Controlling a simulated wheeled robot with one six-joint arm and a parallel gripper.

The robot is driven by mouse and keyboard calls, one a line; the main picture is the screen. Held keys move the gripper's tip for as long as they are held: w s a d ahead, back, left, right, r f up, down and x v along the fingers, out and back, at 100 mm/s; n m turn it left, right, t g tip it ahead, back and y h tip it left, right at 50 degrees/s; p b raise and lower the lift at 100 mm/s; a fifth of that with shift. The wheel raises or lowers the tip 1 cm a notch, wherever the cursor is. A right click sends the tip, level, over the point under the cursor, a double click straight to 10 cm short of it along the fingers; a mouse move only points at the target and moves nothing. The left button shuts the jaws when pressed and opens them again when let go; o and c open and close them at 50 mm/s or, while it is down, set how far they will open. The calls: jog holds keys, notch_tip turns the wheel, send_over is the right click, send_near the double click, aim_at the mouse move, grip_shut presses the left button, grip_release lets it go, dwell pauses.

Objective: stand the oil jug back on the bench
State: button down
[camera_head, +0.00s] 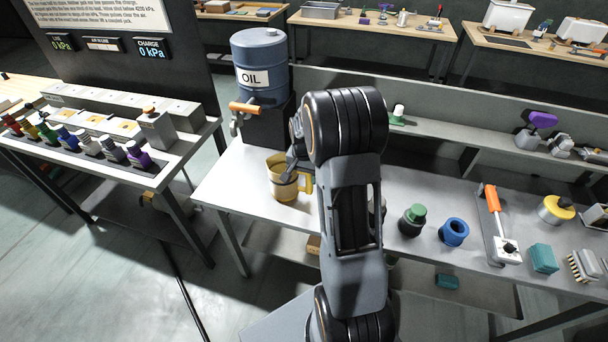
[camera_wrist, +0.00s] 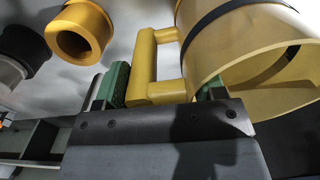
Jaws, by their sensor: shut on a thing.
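The oil jug (camera_head: 283,180) is a yellow, open-topped can with a dark band and a side handle. It appears roughly upright at the left part of the grey bench (camera_head: 237,185), in front of the oil drum. I cannot tell whether its base touches the bench. My gripper (camera_wrist: 162,92) is shut on the jug, its green pads on both sides of the yellow handle (camera_wrist: 146,62). The jug's body also shows large in the wrist view (camera_wrist: 240,50). My arm hides part of the gripper and the bench behind it in the head view.
A blue oil drum (camera_head: 261,60) with an orange-handled tap stands on a dark block behind the jug. Right of my arm are a green-topped dark item (camera_head: 411,220), a blue ring (camera_head: 453,232) and an orange-handled lever (camera_head: 493,200). A yellow ring (camera_wrist: 80,30) shows in the wrist view.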

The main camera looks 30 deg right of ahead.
jog(key=shift+f+b, duration=0.4)
jog(key=shift+f, duration=0.2)
dwell(0.4)
jog(key=shift+c, duration=0.7)
grip_release()
jog(key=shift+r, duration=0.25)
jog(key=shift+r+p, duration=2.85)
jog(key=shift+r, duration=0.95)
notch_tip(320, 180, up, 14)
jog(key=b, duration=0.1)
jog(key=shift+f, duration=0.15)
